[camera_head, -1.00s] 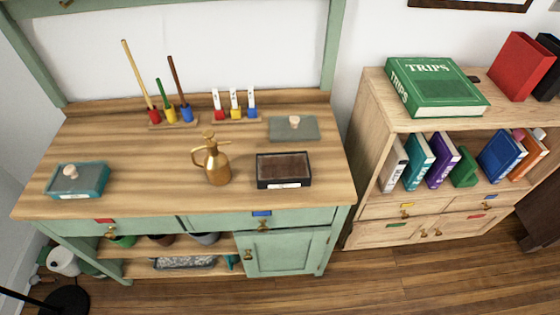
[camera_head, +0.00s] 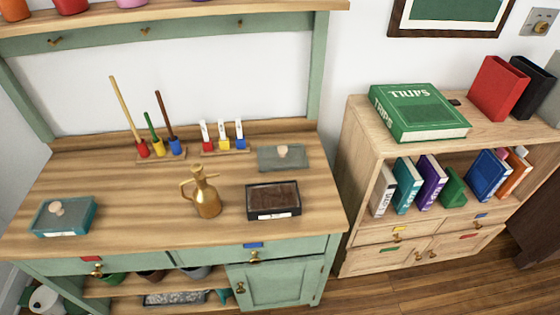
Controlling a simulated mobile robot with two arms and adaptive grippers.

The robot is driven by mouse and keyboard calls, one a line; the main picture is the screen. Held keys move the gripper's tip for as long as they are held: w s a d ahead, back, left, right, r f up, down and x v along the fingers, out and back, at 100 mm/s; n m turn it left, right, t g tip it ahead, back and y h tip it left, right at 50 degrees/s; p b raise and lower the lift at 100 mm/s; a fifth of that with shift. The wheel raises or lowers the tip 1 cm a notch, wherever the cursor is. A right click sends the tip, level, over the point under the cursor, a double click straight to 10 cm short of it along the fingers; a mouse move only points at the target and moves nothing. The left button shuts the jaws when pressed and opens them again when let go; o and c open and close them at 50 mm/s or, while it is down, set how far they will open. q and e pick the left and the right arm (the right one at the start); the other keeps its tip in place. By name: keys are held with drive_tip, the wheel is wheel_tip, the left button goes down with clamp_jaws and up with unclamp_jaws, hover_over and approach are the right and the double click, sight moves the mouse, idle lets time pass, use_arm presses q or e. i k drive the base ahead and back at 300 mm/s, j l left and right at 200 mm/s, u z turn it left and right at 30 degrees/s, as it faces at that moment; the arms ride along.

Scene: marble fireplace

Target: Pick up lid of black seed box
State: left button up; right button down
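A black seed box (camera_head: 272,200) stands open on the right part of the wooden workbench, with brown soil inside and a white label on its front. A grey lid (camera_head: 270,160) with a pale round knob (camera_head: 282,151) lies flat on the bench just behind the black box, apart from it. A teal seed box (camera_head: 65,216) at the bench's left has a similar knobbed grey lid on top. Neither of my grippers shows in the head view.
A brass watering can (camera_head: 202,192) stands just left of the black box. Tools in a holder (camera_head: 161,155) and label markers (camera_head: 224,143) stand at the back. A low bookshelf (camera_head: 358,145) stands to the right. The bench's front middle is clear.

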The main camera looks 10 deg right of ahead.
sight(285, 156)
drive_tip(key=l+u, duration=0.8)
drive_tip(key=l, duration=0.25)
drive_tip(key=l+u, duration=0.4)
drive_tip(key=l, duration=0.15)
